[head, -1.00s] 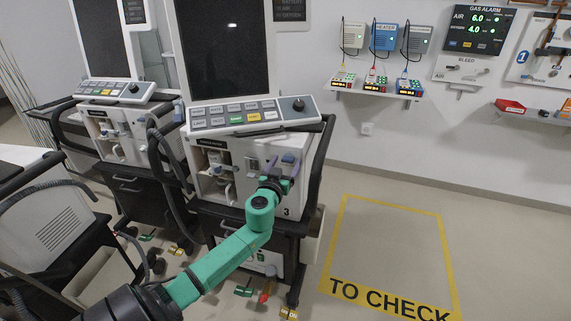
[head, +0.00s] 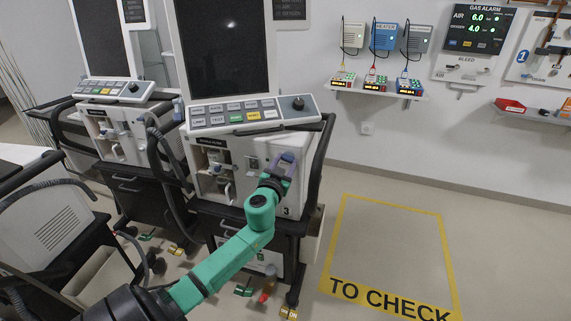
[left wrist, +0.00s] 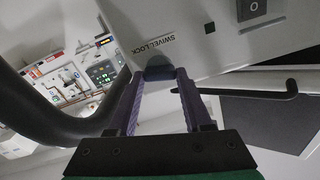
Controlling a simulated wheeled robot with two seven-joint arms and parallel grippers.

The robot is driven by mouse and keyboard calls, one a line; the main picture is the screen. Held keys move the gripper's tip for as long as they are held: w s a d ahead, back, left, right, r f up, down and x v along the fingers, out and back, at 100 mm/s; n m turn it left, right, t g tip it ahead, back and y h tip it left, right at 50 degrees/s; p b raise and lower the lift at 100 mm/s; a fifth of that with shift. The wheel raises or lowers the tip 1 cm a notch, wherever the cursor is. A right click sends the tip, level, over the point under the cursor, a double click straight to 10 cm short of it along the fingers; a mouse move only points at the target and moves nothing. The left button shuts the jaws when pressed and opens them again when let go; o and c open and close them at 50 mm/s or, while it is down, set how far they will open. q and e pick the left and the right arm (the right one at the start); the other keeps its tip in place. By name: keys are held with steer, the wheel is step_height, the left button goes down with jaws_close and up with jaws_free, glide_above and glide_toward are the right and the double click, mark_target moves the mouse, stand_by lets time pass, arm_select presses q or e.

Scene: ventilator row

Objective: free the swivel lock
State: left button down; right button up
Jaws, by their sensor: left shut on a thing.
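The swivel lock (left wrist: 158,72) is a dark blue-grey knob beside a white "SWIVEL LOCK" label (left wrist: 154,44) in the left wrist view. It also shows in the head view (head: 288,157) on the front right of the ventilator numbered 3 (head: 232,150). My left gripper (left wrist: 158,78) has its two purple fingers on either side of the knob and is shut on it. In the head view the left gripper (head: 283,165) is at the upper right of the ventilator's front. The fingers partly hide the knob. My right gripper is not in view.
A second ventilator (head: 118,130) stands to the left. Black side rails (head: 322,160) flank the ventilator close to my gripper. Pedals (head: 265,292) and castors are at its base. A yellow floor square marked "TO CHECK" (head: 390,298) is empty at the right.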

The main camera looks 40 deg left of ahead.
arm_select(q)
steer(key=m, duration=0.3)
steer(key=shift+f+m, duration=0.1)
steer(key=shift+m, duration=0.3)
steer(key=m, duration=0.3)
steer(key=shift+m, duration=0.3)
steer(key=m, duration=0.3)
steer(key=shift+m, duration=2.4)
steer(key=shift+c, duration=1.6)
jaws_free()
steer(key=shift+d, duration=0.1)
